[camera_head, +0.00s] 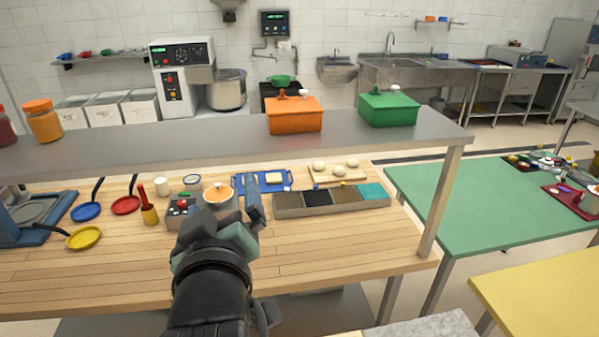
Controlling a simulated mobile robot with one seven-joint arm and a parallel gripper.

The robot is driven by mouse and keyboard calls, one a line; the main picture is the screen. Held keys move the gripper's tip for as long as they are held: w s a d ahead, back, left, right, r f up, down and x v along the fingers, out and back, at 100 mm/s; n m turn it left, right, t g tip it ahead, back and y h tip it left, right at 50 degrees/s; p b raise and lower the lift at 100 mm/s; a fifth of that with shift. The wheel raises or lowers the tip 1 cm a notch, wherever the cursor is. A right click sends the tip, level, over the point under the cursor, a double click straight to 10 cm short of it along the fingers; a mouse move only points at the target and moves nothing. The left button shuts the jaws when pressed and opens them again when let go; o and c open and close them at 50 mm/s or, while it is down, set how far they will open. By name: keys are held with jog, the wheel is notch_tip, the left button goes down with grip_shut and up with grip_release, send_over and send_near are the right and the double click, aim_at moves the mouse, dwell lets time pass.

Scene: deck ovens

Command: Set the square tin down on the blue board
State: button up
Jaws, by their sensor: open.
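The blue board (280,186) lies flat on the wooden counter beyond my gripper, with a small pale yellow block (274,178) on it. My gripper (247,203) reaches over the counter in front of the board and hides part of its left side. It is open, and I see nothing held in it. I cannot surely pick out a square tin. A small grey box (172,219) with red and green items stands left of my gripper, partly hidden by it.
A divided grey tray (306,210) and a wooden board with pale rounds (340,176) lie to the right. A jar with an orange top (217,194) stands beside my gripper. A raised steel shelf (210,138) spans the counter.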

jog(key=s+d+r+m+t+h, duration=0.1)
jog(key=s+d+r+m+t, duration=0.1)
jog(key=r, duration=0.7)
jog(key=s+d+r+m+t+h, duration=0.2)
jog(key=s+d+r+t, duration=0.3)
jog(key=r, duration=0.5)
jog(key=s+d+r+m+t+h, duration=0.1)
jog(key=s+d+r+m+t, duration=0.3)
jog(key=r, duration=0.5)
jog(key=shift+s+d+r, duration=0.3)
jog(key=shift+s+d, duration=0.25)
jog(key=shift+d, duration=0.4)
